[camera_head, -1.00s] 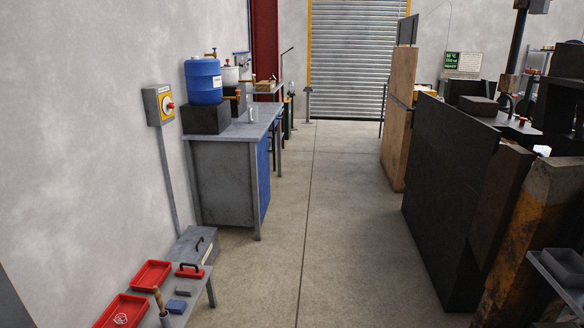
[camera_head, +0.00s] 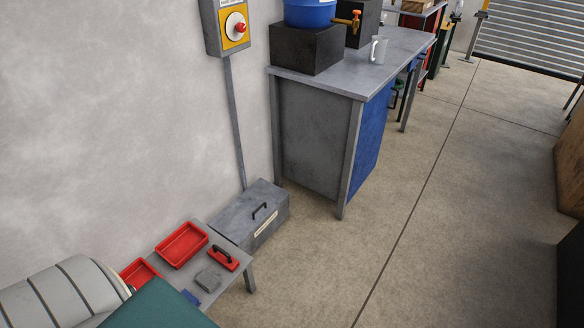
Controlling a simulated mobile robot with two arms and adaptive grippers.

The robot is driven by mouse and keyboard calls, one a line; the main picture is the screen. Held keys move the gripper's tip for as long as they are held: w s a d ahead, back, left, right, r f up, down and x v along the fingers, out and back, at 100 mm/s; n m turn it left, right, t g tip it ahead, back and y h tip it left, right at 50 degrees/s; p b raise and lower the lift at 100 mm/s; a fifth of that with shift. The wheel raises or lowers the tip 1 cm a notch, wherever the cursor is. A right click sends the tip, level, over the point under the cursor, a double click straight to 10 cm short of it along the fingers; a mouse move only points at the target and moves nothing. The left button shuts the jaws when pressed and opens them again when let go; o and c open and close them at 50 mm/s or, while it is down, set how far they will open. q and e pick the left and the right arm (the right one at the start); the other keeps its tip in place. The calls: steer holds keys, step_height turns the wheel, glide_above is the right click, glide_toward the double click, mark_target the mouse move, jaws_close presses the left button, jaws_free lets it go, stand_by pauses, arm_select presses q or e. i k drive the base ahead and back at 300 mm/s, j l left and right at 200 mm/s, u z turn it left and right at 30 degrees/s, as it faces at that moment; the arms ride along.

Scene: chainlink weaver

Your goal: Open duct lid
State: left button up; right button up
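A grey metal box (camera_head: 280,215) stands on the floor against the wall, between the low bench and the workbench. Its flat lid (camera_head: 243,205) looks shut and carries a small black handle (camera_head: 260,210). A pale label (camera_head: 267,227) with unreadable text is on its front side. I take this box to be the duct with its lid. The low bench hides part of its near end. Neither of my grippers shows in the view.
The low bench (camera_head: 232,232) holds red trays (camera_head: 182,244), a red tool with a black handle (camera_head: 223,257) and a grey block (camera_head: 208,281). A workbench (camera_head: 312,140) stands behind the box. A grey ribbed part and a green part cover the bottom left corner. Floor to the right is clear.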

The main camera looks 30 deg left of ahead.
mark_target(236, 221)
steer(key=i+u, duration=0.3)
steer(key=i, duration=0.2)
steer(key=i+l+u, duration=0.25)
steer(key=i, duration=0.25)
steer(key=i+l+u, duration=0.15)
steer(key=i+u, duration=0.15)
steer(key=i, duration=0.2)
